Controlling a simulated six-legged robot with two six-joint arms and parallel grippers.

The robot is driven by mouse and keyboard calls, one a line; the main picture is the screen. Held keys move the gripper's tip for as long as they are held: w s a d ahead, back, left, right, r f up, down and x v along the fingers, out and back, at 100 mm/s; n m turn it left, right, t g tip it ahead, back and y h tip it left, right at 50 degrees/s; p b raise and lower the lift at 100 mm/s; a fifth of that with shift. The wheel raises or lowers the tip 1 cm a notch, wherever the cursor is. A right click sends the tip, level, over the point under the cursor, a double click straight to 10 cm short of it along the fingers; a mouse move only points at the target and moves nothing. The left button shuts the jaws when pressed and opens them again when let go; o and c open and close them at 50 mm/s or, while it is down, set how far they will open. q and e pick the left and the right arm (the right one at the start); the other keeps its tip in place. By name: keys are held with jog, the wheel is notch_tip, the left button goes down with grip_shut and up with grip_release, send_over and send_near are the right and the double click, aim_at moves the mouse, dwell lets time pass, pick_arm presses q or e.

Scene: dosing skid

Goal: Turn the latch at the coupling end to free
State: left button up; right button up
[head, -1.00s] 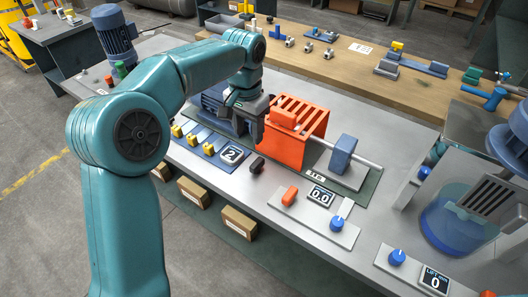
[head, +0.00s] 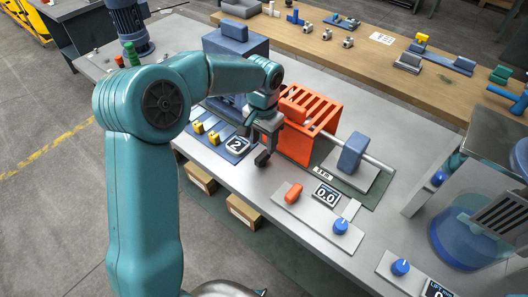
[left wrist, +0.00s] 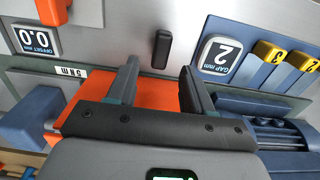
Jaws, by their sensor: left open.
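A small black latch handle (left wrist: 162,48) stands on the grey bench plate, in front of the orange slotted guard (head: 318,118). In the head view the latch (head: 262,158) shows just below my left gripper (head: 257,146), which partly covers the area. In the left wrist view my left gripper (left wrist: 160,70) is open, with one finger on each side of the latch's line. The latch lies just beyond the fingertips, and nothing is between the fingers. I cannot tell whether either finger touches it. My right gripper is not in view.
The guard stands close beside my left gripper. A "2" gap display (head: 238,146) and yellow tabs (head: 213,137) lie to the left. An orange handle (head: 293,193), a "0.0" display (head: 326,195) and a blue knob (head: 340,227) lie to the front right.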

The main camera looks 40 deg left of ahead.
aim_at(263, 155)
pick_arm(q)
notch_tip(263, 155, down, 6)
jog(key=shift+r, duration=0.1)
jog(key=shift+s+a, duration=0.1)
jog(key=shift+s, duration=0.05)
grip_shut()
